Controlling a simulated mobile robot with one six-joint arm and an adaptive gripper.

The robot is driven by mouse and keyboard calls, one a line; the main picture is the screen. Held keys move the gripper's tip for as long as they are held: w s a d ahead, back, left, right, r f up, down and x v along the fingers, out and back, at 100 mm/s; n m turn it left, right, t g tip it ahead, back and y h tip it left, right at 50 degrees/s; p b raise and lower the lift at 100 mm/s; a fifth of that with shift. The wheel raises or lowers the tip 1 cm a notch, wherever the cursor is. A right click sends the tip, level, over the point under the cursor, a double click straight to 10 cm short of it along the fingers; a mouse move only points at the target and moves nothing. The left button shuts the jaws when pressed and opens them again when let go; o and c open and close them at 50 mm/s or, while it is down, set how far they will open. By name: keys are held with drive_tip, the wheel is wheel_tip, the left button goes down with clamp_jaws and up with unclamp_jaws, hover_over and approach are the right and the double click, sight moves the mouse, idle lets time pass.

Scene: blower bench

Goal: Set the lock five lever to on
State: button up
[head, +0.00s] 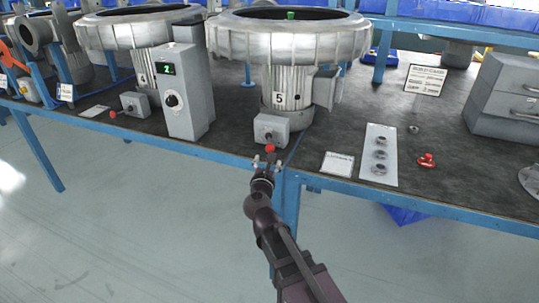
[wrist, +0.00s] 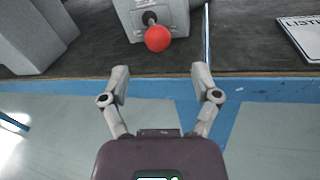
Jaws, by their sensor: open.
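The lock five lever is a short dark shaft with a red ball knob (head: 270,148) on a small grey box (head: 271,130) at the bench front, below the blower marked 5 (head: 279,98). In the wrist view the red knob (wrist: 158,38) points toward me from the grey box (wrist: 165,14). My gripper (head: 264,163) is just in front of the knob at the bench edge. In the wrist view my gripper (wrist: 161,78) has its two fingers spread wide, empty, with the knob beyond and between the fingertips. The fingers do not touch the knob. The lever's on and off marks are not readable.
A grey control box (head: 185,95) with a green display stands left of the lever box. Another small lever box (head: 135,104) with a red knob is farther left. A white card (head: 337,163) and a panel with round fittings (head: 379,155) lie to the right. The blue bench edge (head: 220,156) runs below.

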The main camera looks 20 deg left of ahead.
drive_tip(key=shift+s+d, duration=0.2)
drive_tip(key=shift+s, duration=0.9)
drive_tip(key=shift+s+d, duration=0.15)
drive_tip(key=shift+s, duration=0.9)
